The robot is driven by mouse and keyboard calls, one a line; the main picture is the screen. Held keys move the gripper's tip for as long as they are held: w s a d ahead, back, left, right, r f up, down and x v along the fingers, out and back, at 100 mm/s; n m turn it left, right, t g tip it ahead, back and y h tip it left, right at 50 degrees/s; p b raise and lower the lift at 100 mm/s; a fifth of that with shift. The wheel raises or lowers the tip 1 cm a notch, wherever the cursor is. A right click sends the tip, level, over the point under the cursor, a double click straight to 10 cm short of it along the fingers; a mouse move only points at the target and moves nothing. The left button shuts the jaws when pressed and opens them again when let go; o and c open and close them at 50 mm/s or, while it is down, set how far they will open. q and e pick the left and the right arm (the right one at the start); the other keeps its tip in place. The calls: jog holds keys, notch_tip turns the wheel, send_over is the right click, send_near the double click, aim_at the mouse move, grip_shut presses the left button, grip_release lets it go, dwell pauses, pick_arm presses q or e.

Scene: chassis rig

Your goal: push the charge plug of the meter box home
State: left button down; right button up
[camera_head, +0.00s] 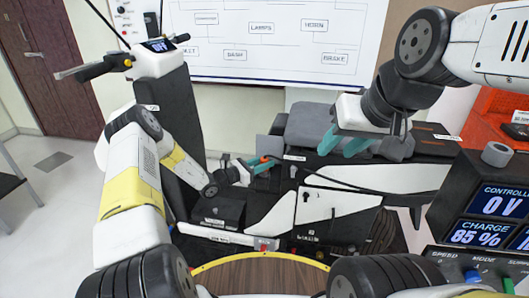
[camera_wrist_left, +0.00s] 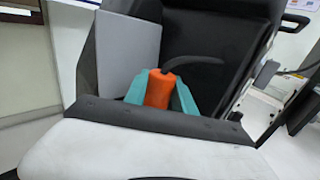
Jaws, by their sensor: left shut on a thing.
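My left gripper (camera_head: 264,162) is shut on the orange charge plug (camera_wrist_left: 158,89), near the middle of the head view. In the left wrist view its two teal fingers (camera_wrist_left: 160,97) press on either side of the plug. A dark cable curves away from the plug's far end. The plug's front end and any socket are hidden, so I cannot tell how it is seated. The meter box (camera_head: 461,217) is at the right with screens reading 0 V and CHARGE 85 %. My right gripper (camera_head: 344,142) hangs above the chassis, teal fingers apart, with nothing visible between them.
The black and white chassis (camera_head: 340,207) fills the middle, with a dark cable running across it. A grey tape roll (camera_head: 496,154) sits on the meter box, near an orange bin (camera_head: 497,108). A round wooden top (camera_head: 260,277) is in front.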

pick_arm(q)
jog(key=shift+f, duration=0.75)
jog(key=shift+r, duration=0.2)
jog(key=shift+r, duration=1.4)
jog(key=shift+f, duration=1.55)
dwell(0.4)
jog(key=c, duration=0.9)
grip_release()
jog(key=shift+c, duration=0.2)
jog(key=shift+a, duration=0.15)
jog(key=v, duration=0.7)
jog(key=shift+s+a, duration=0.2)
jog(key=shift+s, duration=0.05)
